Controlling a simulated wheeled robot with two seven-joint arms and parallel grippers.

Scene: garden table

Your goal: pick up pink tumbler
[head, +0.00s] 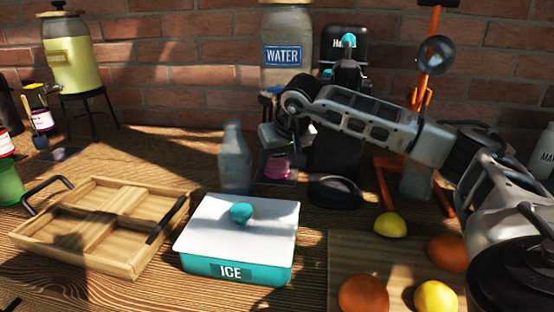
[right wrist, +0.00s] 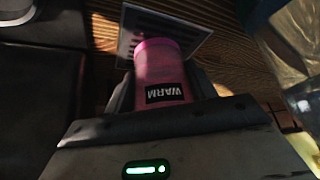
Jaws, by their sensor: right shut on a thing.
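The pink tumbler (right wrist: 158,68) has a dark label reading "WARM". In the right wrist view it sits between the two fingers of my right gripper (right wrist: 160,92), which is shut on it. In the head view the tumbler (head: 277,165) shows small and partly shaded below my right gripper (head: 275,140), behind the ice box. A flat slotted plate (right wrist: 140,30) lies by the tumbler's far end in the right wrist view. I cannot tell whether the tumbler touches the surface. My left gripper is not in view.
A clear bottle (head: 235,160) stands just left of the tumbler. The teal ice box (head: 240,268) with a white lid is in front. A wooden tray (head: 85,250) is at left. A water dispenser (head: 286,50) stands behind; a board (head: 340,250) with fruit is front right.

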